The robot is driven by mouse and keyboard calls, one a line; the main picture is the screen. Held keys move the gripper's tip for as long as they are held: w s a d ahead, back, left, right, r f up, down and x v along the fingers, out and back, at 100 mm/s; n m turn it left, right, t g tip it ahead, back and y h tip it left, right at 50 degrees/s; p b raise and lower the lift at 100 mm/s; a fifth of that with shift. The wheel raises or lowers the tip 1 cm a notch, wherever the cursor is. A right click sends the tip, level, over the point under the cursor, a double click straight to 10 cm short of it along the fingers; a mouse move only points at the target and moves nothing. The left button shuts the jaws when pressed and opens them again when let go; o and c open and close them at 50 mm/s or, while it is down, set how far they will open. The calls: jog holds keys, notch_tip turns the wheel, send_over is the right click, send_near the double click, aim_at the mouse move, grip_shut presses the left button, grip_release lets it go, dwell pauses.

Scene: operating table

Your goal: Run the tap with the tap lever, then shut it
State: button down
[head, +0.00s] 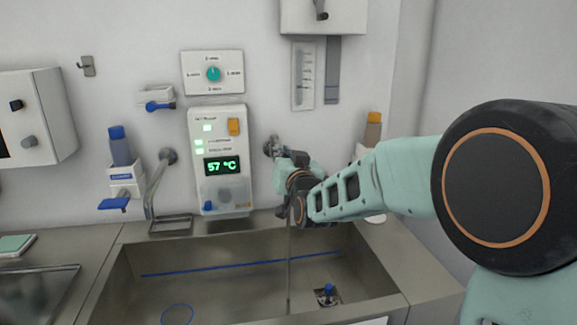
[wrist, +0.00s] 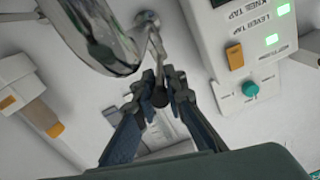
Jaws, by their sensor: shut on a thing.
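The lever tap is on the back wall above the steel sink, and in the head view my gripper (head: 286,160) mostly covers it. In the wrist view its chrome spout (wrist: 98,38) is at the upper left. The tap lever (wrist: 156,48) runs down from the wall mount to a dark knob end. My gripper (wrist: 158,82) is shut on this lever, with a finger on each side near the knob. A thin vertical streak (head: 289,265) drops into the sink below the gripper and looks like running water. The spout's outlet is hidden.
A control panel (head: 221,186) reading 57 °C, with green lights lit, is left of the tap. A second spout (head: 157,182) is further left. The sink (head: 215,262) holds a small blue-topped fitting (head: 328,291). Bottle dispensers (head: 122,168) flank the tap area.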

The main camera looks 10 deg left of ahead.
jog(key=shift+s+a+m+t+h+p, duration=0.3)
jog(key=shift+a+m+h+p, duration=0.6)
jog(key=shift+h, duration=0.55)
jog(key=shift+s+a+m+t+h+p, duration=0.15)
jog(key=shift+a+m+t+h+p, duration=0.3)
jog(key=shift+a+m+h+p, duration=0.75)
jog(key=shift+s+a+m+t+h+p, duration=0.3)
jog(key=shift+a+m+h, duration=0.45)
jog(key=shift+h, duration=1)
jog(key=c, duration=2)
grip_release()
jog(key=shift+w, duration=0.1)
jog(key=shift+c, duration=0.2)
